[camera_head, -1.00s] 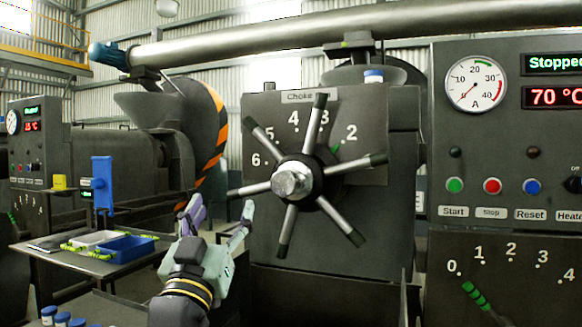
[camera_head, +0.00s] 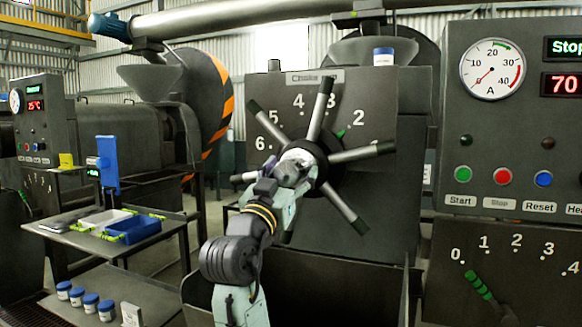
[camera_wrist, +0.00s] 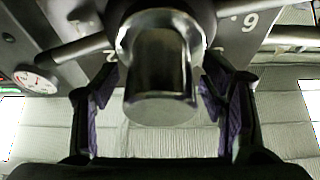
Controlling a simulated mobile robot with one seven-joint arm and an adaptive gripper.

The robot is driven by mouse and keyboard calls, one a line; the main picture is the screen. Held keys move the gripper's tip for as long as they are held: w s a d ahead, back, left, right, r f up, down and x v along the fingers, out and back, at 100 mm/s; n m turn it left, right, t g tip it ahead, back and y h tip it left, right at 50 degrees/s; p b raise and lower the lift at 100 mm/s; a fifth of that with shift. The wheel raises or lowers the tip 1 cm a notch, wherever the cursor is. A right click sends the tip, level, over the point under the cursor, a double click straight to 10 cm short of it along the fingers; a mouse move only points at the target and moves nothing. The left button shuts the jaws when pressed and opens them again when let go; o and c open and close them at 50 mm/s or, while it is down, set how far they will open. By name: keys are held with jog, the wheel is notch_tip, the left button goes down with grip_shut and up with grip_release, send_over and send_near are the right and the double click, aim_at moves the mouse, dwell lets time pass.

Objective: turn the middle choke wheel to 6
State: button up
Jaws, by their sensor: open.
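The middle choke wheel (camera_head: 352,155) has several grey spokes with dark tips, on the front of the middle press. Its dial plate (camera_head: 393,120) carries numbers from 2 to 6, and a small green pointer (camera_head: 341,133) shows between 3 and 2, nearer 2. My gripper (camera_head: 292,168) is in front of the wheel's hub and hides part of it. In the wrist view, the shiny cylindrical hub (camera_wrist: 160,90) lies between my open gripper's (camera_wrist: 161,92) two purple-padded fingers, with gaps on both sides. A spoke (camera_wrist: 72,50) passes near the left finger.
A control panel (camera_head: 505,120) with buttons and a gauge stands right, above a second lever dial (camera_head: 480,285). At left, a side table (camera_head: 70,232) holds a blue tray (camera_head: 133,230); several blue-capped jars (camera_head: 90,300) stand below.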

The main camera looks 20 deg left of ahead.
jog(key=shift+w, duration=0.1)
jog(key=shift+c, duration=0.5)
grip_shut()
dwell(0.4)
